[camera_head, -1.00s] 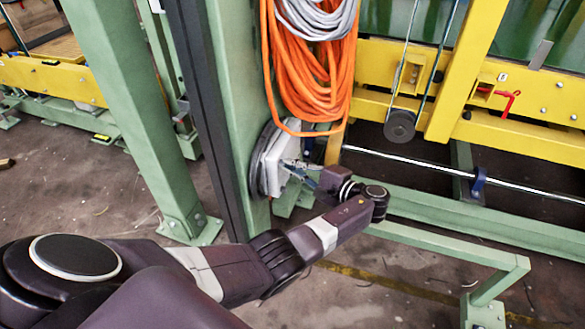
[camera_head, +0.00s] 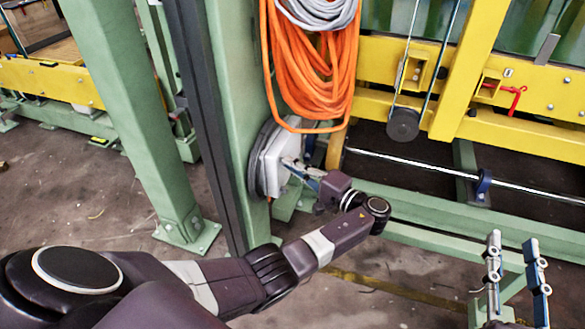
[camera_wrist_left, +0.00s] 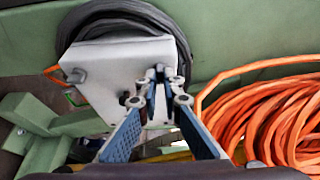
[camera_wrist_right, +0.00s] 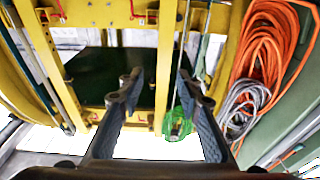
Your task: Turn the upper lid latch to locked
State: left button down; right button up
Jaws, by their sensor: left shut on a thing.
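A white box lid (camera_head: 282,158) is on the side of the green column, below the hanging orange cable; it also shows in the left wrist view (camera_wrist_left: 100,85). My left gripper (camera_head: 294,164) is at the lid's face. In the left wrist view its fingertips (camera_wrist_left: 157,82) are shut on a small dark latch at the lid's cable-side edge, the upper one. The fingers hide most of this latch, so its exact angle is unclear. A second small grey latch (camera_wrist_left: 77,75) is on the opposite side of the lid. My right gripper (camera_head: 515,258) is open and empty, away from the lid.
Orange cable (camera_head: 310,75) hangs just above the lid. A black cable coil (camera_wrist_left: 150,15) lies behind it. A yellow frame (camera_head: 455,65) with a pulley (camera_head: 402,124) stands to the right. A green rail (camera_head: 470,230) runs below.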

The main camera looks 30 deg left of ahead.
pick_arm(q)
jog(key=shift+f, duration=0.1)
pick_arm(e)
jog(key=shift+s+r+t, duration=0.1)
jog(key=shift+r+t, duration=0.2)
jog(key=shift+r, duration=0.35)
pick_arm(q)
jog(key=c, duration=2.1)
grip_release()
jog(key=s+d, duration=0.2)
jog(key=d, duration=1)
